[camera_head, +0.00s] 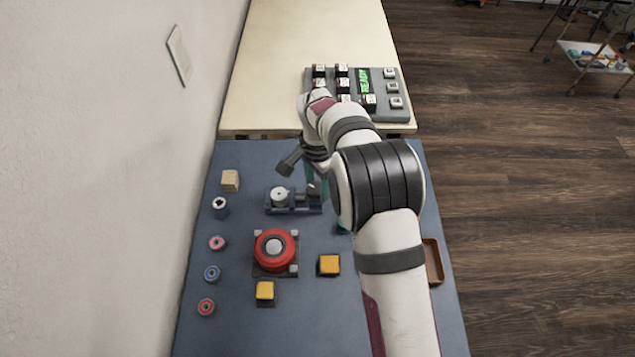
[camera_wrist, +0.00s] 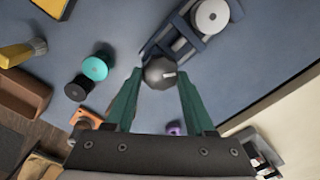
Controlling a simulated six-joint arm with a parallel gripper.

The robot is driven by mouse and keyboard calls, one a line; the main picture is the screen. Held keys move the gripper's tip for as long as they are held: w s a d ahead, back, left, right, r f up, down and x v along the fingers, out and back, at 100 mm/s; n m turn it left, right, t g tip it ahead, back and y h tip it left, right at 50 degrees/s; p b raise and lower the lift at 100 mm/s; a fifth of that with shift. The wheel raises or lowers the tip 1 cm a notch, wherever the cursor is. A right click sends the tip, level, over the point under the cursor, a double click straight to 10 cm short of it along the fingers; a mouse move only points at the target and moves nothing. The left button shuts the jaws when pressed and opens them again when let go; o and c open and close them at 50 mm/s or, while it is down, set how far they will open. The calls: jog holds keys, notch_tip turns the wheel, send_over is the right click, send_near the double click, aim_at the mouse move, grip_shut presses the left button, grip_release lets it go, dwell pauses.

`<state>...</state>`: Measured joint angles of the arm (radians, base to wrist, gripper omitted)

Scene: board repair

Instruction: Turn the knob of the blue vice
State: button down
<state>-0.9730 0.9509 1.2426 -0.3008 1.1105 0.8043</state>
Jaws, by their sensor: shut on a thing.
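The blue vice (camera_head: 293,209) stands on the blue-grey mat left of my arm, with a white round piece on it. In the wrist view the vice (camera_wrist: 184,38) runs from the top right down to its knob. The knob (camera_wrist: 157,74) is dark grey and round with a light mark on its face. My gripper (camera_wrist: 158,82) has its green fingertips on either side of the knob and is shut on it. In the head view my gripper (camera_head: 317,184) is partly hidden by my arm at the vice's right end.
A red round device (camera_head: 267,249) stands in front of the vice, with a yellow block (camera_head: 265,292) and an orange block (camera_head: 330,264) nearby. In the wrist view a teal spool (camera_wrist: 95,68) and a black spool (camera_wrist: 78,88) lie left of my fingers. A button panel (camera_head: 392,101) stands behind.

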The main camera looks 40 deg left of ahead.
jog(key=n, duration=0.5)
jog(key=shift+a+n, duration=0.1)
jog(key=shift+n, duration=0.2)
jog(key=n, duration=0.5)
jog(key=shift+a, duration=0.1)
jog(key=n, duration=0.5)
jog(key=shift+s+n, duration=0.15)
jog(key=shift+n, duration=0.25)
jog(key=shift+s+n, duration=0.1)
jog(key=shift+n, duration=2.2)
jog(key=shift+c, duration=1.3)
grip_release()
